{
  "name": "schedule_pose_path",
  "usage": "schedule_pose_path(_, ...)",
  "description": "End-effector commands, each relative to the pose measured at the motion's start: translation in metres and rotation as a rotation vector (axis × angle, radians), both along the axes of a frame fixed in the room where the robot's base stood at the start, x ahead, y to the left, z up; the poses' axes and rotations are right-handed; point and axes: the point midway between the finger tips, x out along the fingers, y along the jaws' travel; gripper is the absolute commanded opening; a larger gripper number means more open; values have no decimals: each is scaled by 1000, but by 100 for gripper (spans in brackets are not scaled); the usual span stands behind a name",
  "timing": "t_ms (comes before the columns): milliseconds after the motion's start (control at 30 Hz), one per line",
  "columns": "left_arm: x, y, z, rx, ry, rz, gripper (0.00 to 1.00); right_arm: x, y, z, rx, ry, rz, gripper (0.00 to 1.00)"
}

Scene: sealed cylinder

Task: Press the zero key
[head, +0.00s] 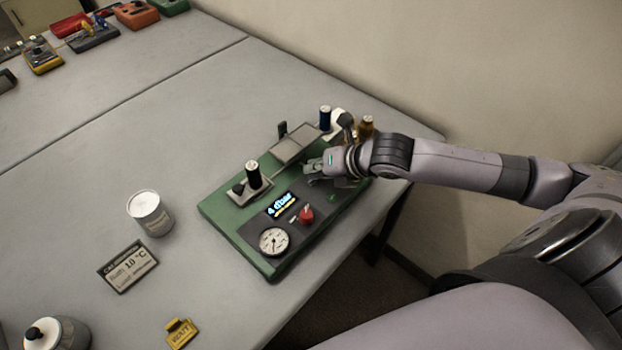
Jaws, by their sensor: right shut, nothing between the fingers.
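A green instrument with a dark front panel (258,228) stands near the table's right edge. Its panel carries a small lit display (283,204), a red knob (306,214) and a round white dial gauge (273,241). My right gripper (314,176) is shut and empty, over the right part of the instrument. It covers that part of the panel, and I cannot make out a zero key or whether the fingertips touch anything. My left gripper is not in view.
Black posts (253,174) and a grey plate (294,144) rise from the instrument. A white canister (150,212), a display card (128,266), a yellow tag (181,333) and a lidded pot (55,336) stand left. The table's middle is clear.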

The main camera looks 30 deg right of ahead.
Motion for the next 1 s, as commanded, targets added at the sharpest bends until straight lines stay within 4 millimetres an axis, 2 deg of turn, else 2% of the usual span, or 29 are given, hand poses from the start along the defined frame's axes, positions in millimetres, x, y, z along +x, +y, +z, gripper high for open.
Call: schedule_pose_path(1000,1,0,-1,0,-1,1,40,0,0,-8,0,2,-1,0)
